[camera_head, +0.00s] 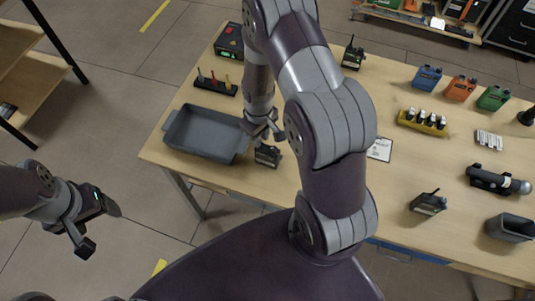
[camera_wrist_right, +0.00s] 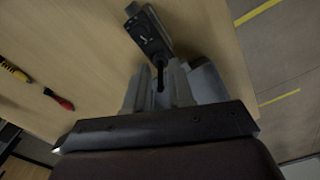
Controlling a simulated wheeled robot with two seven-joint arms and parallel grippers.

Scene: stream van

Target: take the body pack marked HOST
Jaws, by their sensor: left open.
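Three small black packs with stub antennas stand on the table: one (camera_head: 267,156) beside the grey tray, one (camera_head: 353,55) at the back edge, and one (camera_head: 428,204) at the front right. I cannot read a HOST mark on any of them. My right gripper (camera_head: 263,130) is just above the pack by the tray. In the right wrist view that pack (camera_wrist_right: 150,36) lies beyond the fingers, its antenna pointing between them. Whether the right fingers (camera_wrist_right: 165,88) touch the antenna is unclear. My left gripper (camera_head: 97,228) is open and empty over the floor, left of the table.
An empty grey tray (camera_head: 207,134) and a tool rack (camera_head: 215,85) are left of my right arm. Blue, orange and green boxes, a yellow holder (camera_head: 423,122), a flashlight-like cylinder (camera_head: 497,180) and a dark open bin (camera_head: 510,227) stand on the right. Shelving (camera_head: 22,65) is at far left.

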